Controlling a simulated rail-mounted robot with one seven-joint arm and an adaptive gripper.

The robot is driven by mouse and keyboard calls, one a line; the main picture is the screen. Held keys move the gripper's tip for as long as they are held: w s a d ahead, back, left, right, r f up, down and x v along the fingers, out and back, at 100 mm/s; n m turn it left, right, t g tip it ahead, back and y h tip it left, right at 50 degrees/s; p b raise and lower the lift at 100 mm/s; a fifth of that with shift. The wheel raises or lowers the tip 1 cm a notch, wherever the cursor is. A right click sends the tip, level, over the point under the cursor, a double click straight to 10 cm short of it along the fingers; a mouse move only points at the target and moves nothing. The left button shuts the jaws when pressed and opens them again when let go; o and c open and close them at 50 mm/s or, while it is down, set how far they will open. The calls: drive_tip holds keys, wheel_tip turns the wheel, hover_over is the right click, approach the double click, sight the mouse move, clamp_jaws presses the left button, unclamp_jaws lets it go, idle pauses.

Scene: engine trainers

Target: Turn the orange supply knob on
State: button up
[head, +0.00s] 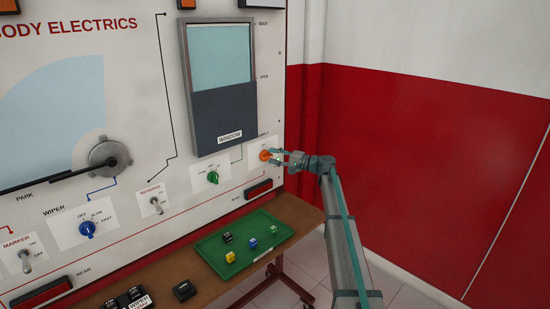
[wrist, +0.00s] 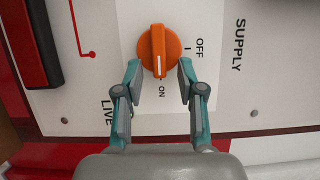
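The orange supply knob (wrist: 159,45) is on a white plate, centred near the top of the wrist view. The white line on its lower end points down toward the ON label (wrist: 161,91), away from the OFF label (wrist: 199,48) at right. My gripper (wrist: 160,66) is open, one fingertip on each side of the knob's lower part, with visible gaps to the narrow grip. In the head view the orange knob (head: 265,155) is at the panel's right edge, with my gripper (head: 275,156) right in front of it, partly hiding it.
A red lamp bar (wrist: 38,40) is at the left of the wrist view. A green knob (head: 212,177) sits left of the orange one in the head view. Below, a green tray (head: 215,262) with several small blocks rests on a brown bench. A red-and-white wall stands at right.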

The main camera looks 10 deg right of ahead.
drive_tip(key=shift+s+d, duration=0.1)
drive_tip(key=v, duration=1.1)
drive_tip(key=shift+s+d, duration=0.25)
drive_tip(key=shift+f, duration=0.1)
